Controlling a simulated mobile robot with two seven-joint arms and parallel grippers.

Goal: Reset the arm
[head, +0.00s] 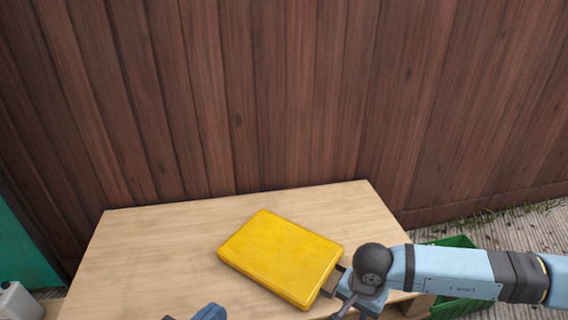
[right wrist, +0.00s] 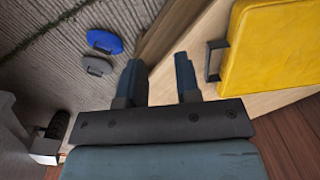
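My right arm comes in from the right in the head view, and its gripper (head: 350,307) hangs near the table's front right part, beside the handle side of a yellow case. In the right wrist view the right gripper (right wrist: 158,78) has its two fingers apart with nothing between them. The yellow case (head: 280,257) lies flat on the table; its dark handle (right wrist: 214,60) is to the right of the fingers and apart from them. Only a small tip of my left gripper (head: 208,312) shows at the bottom edge of the head view; its fingers are cut off.
The wooden table (head: 150,250) is bare left of the case. A brown plank fence (head: 280,100) stands close behind. A green crate (head: 455,305) is on the ground at right, a white container (head: 18,302) at lower left. Blue (right wrist: 104,41) and grey (right wrist: 97,65) discs lie on the ground.

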